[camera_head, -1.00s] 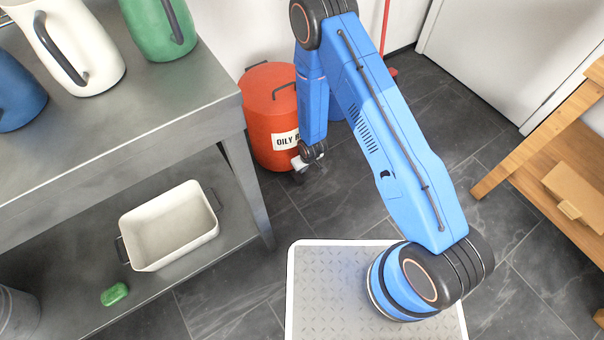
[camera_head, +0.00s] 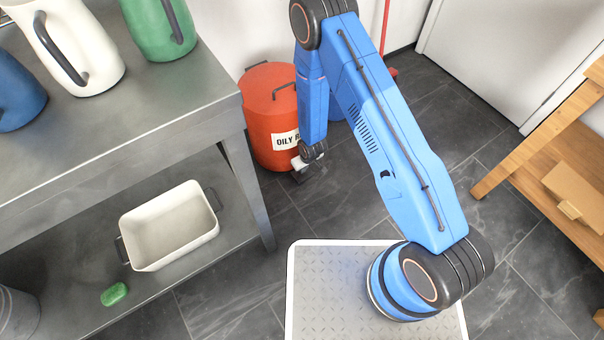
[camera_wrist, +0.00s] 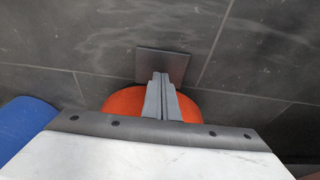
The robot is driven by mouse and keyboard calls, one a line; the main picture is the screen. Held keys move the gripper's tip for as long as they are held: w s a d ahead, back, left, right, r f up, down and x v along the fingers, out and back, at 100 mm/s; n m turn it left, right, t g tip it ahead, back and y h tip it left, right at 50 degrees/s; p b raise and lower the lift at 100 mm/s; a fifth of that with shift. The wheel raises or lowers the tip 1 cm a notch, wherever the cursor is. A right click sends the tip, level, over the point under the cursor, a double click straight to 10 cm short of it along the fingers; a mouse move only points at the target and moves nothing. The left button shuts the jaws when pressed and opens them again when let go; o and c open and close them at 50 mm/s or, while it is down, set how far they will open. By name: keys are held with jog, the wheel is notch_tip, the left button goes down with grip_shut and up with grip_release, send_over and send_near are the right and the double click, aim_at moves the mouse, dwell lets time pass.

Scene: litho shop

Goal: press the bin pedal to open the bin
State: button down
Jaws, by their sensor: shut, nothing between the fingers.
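The bin (camera_head: 268,115) is a red-orange drum with a white label reading "OILY" and a partly hidden word. It stands on the floor beside the table, and its lid (camera_head: 268,85) is down. It also shows orange in the wrist view (camera_wrist: 120,103). The pedal (camera_wrist: 176,63) is a dark flat plate sticking out from the bin's foot. My gripper (camera_wrist: 160,76) is shut and empty, its fingertips overlapping the pedal in the wrist view. I cannot tell whether they touch it. In the head view my gripper (camera_head: 299,164) is small and low in front of the bin.
A grey metal table (camera_head: 150,120) stands left, with jugs on top and a white tray (camera_head: 214,222) and green object (camera_head: 114,294) on its lower shelf. A blue object (camera_wrist: 22,125) stands beside the bin. A wooden shelf (camera_head: 520,145) is right. Floor between is clear.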

jog(key=shift+f, duration=2.25)
jog(key=shift+r, duration=4.5)
